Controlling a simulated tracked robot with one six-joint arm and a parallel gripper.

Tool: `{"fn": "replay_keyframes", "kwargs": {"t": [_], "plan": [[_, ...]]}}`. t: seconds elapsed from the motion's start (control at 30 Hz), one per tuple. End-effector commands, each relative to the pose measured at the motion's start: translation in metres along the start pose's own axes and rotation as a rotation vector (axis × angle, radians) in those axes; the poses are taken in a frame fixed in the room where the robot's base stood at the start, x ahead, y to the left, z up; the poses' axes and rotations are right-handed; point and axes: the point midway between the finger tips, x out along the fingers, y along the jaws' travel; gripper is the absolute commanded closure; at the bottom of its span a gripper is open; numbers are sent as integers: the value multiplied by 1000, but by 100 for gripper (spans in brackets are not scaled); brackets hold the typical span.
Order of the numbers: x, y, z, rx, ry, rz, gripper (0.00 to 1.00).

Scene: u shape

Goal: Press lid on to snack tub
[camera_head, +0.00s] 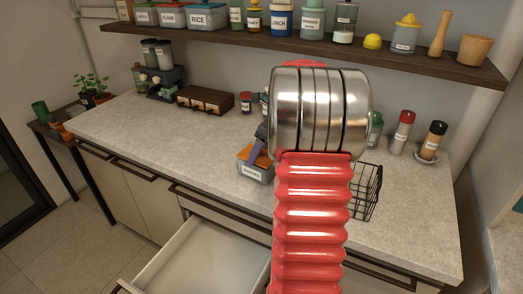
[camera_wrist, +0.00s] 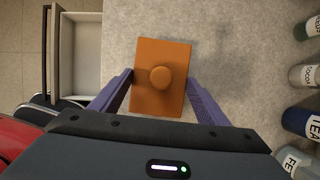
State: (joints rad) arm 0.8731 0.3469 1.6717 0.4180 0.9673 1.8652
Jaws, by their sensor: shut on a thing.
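The orange lid (camera_wrist: 150,98) is a rectangle with a round knob in its middle. My gripper (camera_wrist: 161,80) has its two purple fingers against the lid's left and right edges in the wrist view. In the head view, the lid (camera_head: 247,155) shows at the top of the grey labelled snack tub (camera_head: 254,174) on the counter, with one purple finger beside it. My arm hides the right side there. In the wrist view the lid covers whatever is beneath it. I cannot tell whether the lid is fully seated.
A black wire basket (camera_head: 368,193) stands right of the tub, partly behind my arm. An open drawer (camera_head: 205,255) juts out below the counter's front edge. Several jars stand at the back right. A wooden drawer box (camera_head: 205,99) stands at the back; counter (camera_head: 150,128) left of the tub is clear.

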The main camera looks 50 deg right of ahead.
Motion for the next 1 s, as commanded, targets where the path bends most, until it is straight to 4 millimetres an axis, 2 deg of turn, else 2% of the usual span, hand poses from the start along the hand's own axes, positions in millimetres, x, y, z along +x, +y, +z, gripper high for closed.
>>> {"fn": "replay_keyframes", "kwargs": {"t": [0.23,0.27,0.53,0.7,0.87,1.0], "plan": [[0,0,0,0,0,0,53],[0,0,0,0,0,0,29],[0,0,0,0,0,0,10],[0,0,0,0,0,0,9],[0,0,0,0,0,0,0],[0,0,0,0,0,0,0]]}}
